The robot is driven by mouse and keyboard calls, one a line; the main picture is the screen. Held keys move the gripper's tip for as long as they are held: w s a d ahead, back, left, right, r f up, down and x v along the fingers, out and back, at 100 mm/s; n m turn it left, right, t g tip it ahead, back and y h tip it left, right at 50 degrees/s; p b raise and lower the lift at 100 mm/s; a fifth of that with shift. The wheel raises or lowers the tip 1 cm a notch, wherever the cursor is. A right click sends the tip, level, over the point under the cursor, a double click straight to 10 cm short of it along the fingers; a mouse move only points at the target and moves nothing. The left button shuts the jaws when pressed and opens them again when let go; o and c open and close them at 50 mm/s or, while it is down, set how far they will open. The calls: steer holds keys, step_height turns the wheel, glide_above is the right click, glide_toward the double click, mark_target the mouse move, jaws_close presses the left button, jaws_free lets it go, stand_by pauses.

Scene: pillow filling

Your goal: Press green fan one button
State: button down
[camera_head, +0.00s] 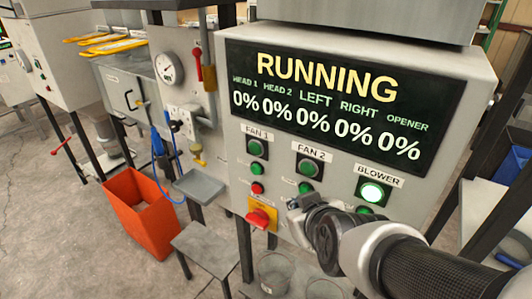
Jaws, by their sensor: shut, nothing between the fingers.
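The grey control panel has a FAN 1 label (257,131) with a dark green lamp (256,148) below it. Under that sit a small green button (256,169) and a small red button (257,188). My gripper (297,203) is shut and empty. In the picture it is to the right of and below the FAN 1 green button, just under the FAN 2 green button (305,187). It covers the area below that button. I cannot tell whether its tip touches the panel.
The display (335,105) reads RUNNING and 0% throughout. The BLOWER lamp (371,192) is lit; the FAN 2 lamp (308,167) is dark. A red-and-yellow switch (261,215) is below FAN 1. An orange bin (140,213) and small grey table (205,250) stand left.

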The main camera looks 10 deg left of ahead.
mark_target(256, 170)
steer(key=w+a+f+n+t+y, duration=0.1)
steer(key=a+n+t, duration=0.2)
steer(key=a, duration=0.6)
steer(key=w+a+f+n+t+y+p, duration=0.1)
steer(key=w+a+f+n+t+y, duration=0.1)
steer(key=a, duration=0.7)
steer(key=n+t, duration=0.1)
steer(key=n, duration=0.1)
steer(key=shift+f+n, duration=0.15)
steer(key=shift+n, duration=0.15)
steer(key=w+d, duration=0.3)
steer(key=w, duration=0.5)
steer(key=shift+d+p, duration=0.2)
steer(key=shift+p, duration=0.1)
steer(key=shift+w, duration=0.15)
steer(key=shift+w+d+b, duration=0.15)
steer(key=shift+w+b, duration=0.1)
steer(key=shift+b, duration=0.15)
